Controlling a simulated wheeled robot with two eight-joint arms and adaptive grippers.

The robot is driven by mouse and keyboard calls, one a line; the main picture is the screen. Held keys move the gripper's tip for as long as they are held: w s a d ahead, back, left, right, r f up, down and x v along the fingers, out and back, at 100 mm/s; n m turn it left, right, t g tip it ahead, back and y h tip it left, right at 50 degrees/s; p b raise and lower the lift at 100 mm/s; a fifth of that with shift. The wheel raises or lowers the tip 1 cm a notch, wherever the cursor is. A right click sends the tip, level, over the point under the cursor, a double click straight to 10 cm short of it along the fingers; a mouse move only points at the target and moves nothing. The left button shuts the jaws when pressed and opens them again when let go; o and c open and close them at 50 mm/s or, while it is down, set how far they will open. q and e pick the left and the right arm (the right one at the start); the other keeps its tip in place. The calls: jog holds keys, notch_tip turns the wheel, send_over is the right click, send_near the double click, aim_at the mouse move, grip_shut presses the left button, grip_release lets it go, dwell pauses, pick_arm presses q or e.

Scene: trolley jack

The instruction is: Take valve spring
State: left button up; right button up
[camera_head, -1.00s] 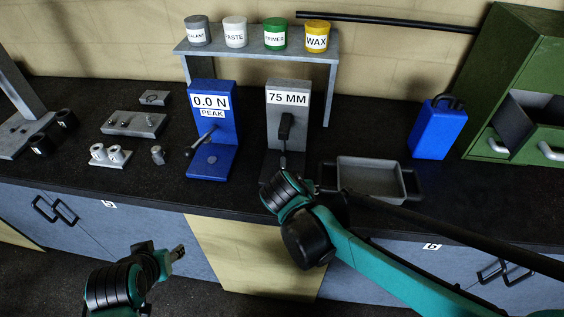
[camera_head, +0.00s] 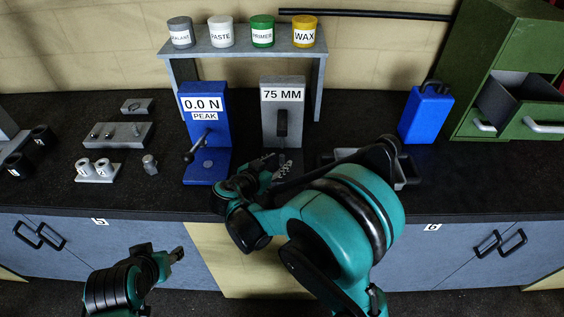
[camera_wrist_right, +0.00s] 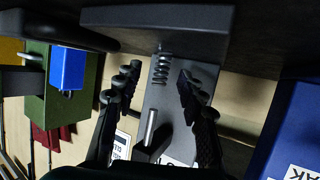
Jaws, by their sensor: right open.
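The valve spring (camera_wrist_right: 160,68) is a small dark metal coil on the grey stand marked 75 MM (camera_head: 282,98). In the right wrist view it stands against the stand's foot plate (camera_wrist_right: 160,22). My right gripper (camera_wrist_right: 158,85) is open, with one finger on each side of the spring and visible gaps between. In the head view the right gripper (camera_head: 272,168) is low in front of the grey stand, and the arm and fingers largely hide the spring. My left gripper (camera_head: 177,255) is below the bench's front edge, away from the spring; its jaw opening is unclear.
A blue stand reading 0.0 N (camera_head: 206,108) with a lever is left of the grey stand. A grey tray (camera_head: 408,172) is partly behind my right arm. A shelf (camera_head: 240,55) with labelled pots stands behind. A blue box (camera_head: 427,115) and green cabinet (camera_head: 510,50) are right.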

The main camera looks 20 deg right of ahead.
aim_at(282, 159)
jog(key=x, duration=0.3)
jog(key=shift+w+d+f+b, duration=0.1)
jog(key=shift+w+f+b, duration=0.15)
jog(key=shift+b, duration=0.15)
jog(key=shift+r, duration=0.15)
grip_shut()
